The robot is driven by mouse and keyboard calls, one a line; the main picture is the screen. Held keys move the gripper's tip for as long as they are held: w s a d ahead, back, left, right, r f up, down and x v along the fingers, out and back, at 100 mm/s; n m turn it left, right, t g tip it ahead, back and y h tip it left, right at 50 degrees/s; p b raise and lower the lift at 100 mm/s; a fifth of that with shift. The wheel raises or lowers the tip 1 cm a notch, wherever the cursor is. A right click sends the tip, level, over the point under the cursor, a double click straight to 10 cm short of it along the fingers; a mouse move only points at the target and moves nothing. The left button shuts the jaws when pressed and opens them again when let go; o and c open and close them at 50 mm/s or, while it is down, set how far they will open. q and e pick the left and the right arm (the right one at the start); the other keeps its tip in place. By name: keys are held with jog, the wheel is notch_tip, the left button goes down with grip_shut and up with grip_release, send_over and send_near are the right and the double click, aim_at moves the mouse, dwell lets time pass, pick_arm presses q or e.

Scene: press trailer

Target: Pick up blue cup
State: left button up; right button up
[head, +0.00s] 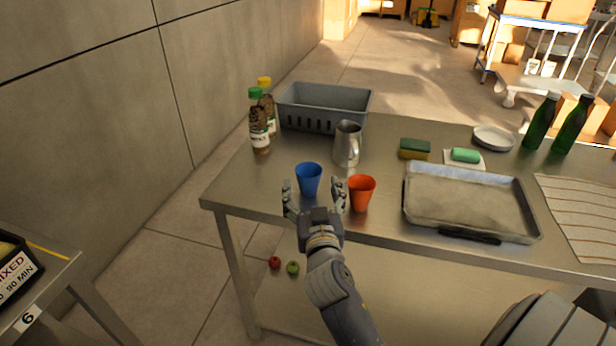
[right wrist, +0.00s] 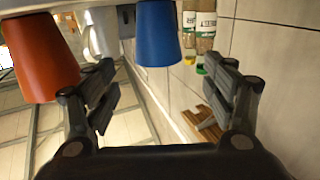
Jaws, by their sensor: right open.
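The blue cup (head: 309,180) stands upright near the front left of the metal table (head: 385,228). My right gripper (head: 314,198) is open at the table's front edge, its fingers pointing toward the blue cup. In the right wrist view the blue cup (right wrist: 157,32) shows ahead, between and beyond the open fingertips (right wrist: 160,90), and nothing is held. An orange-red cup (head: 361,193) stands just right of the blue cup; it also shows at the left of the right wrist view (right wrist: 40,58). My left gripper is not in view.
A metal pitcher (head: 347,145) stands behind the cups, with a grey basket (head: 324,104) behind it. Two spice bottles (head: 259,125) stand at the left. A metal tray (head: 470,203) lies to the right. Green bottles (head: 541,122), a plate (head: 494,138) and sponges (head: 414,149) stand farther right.

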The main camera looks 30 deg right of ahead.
aim_at(307, 164)
jog(key=p+x, duration=0.1)
jog(key=x, duration=0.3)
jog(key=shift+w+d+r, duration=0.1)
jog(key=shift+d+r, duration=0.05)
jog(key=shift+d, duration=0.05)
jog(key=x, duration=0.3)
jog(key=shift+w+d+p, duration=0.15)
jog(key=shift+w+p, duration=0.2)
jog(key=c, duration=1)
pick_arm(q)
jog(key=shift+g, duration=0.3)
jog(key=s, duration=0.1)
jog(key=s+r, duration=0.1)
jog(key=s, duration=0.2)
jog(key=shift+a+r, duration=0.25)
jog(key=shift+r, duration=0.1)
